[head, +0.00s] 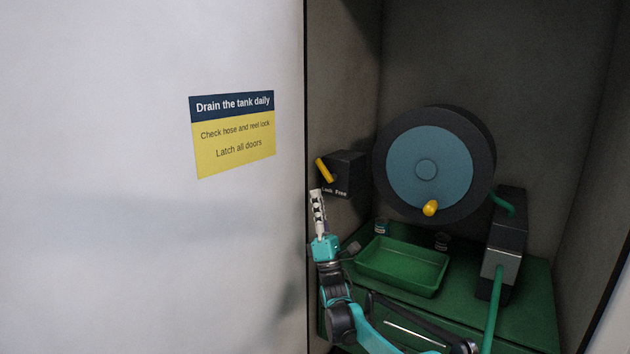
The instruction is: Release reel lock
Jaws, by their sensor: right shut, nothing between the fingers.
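The reel lock is a dark box (346,174) on the left inner wall of the cabinet, with the words "Lock" and "Free" on its lower face. Its yellow lever (324,170) tilts, with the upper end to the left and the lower end toward the right. The blue-faced hose reel (412,160) stands to the right, with a yellow knob (430,208) low on its face. My right gripper (315,194) is shut and empty, pointing up just below the lever, seemingly apart from it. It partly covers the label's left end. My left gripper is not in view.
A green tray (402,287) lies on the green cabinet floor below the reel. Small cans (382,227) stand behind it. A dark post with a green hose (493,310) is at right. A white panel with a sign (233,134) fills the left.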

